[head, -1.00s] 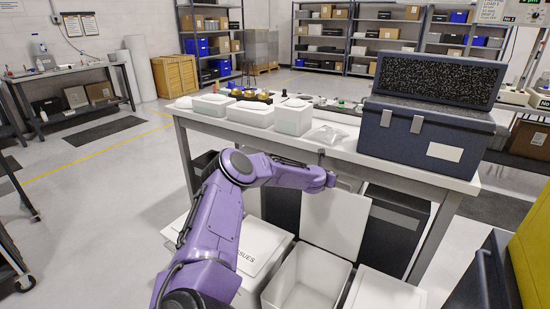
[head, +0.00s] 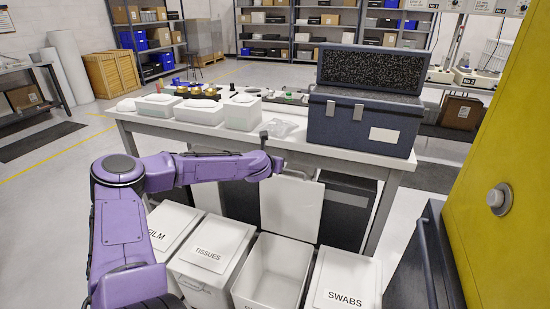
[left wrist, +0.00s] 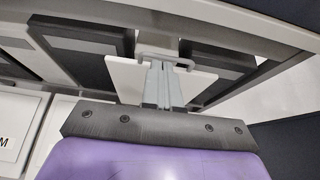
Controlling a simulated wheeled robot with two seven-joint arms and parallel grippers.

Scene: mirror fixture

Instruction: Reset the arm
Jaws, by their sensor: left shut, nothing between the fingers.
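My left arm is purple and comes in from the lower left of the head view. Its gripper (head: 275,158) is near the front edge of the white worktable (head: 330,155), above the bins. In the left wrist view the gripper (left wrist: 163,80) has its two grey fingers together with nothing between them. Beyond the fingertips there is a white panel with a grey handle-like bar; I cannot tell whether they touch it. My right gripper is not in view.
Bins labelled FILM, TISSUES (head: 208,255) and SWABS (head: 343,283) stand below, with an open white bin (head: 272,270) between. A dark blue case (head: 365,120) and white boxes (head: 242,113) are on the table. A yellow cabinet (head: 510,190) is close at right.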

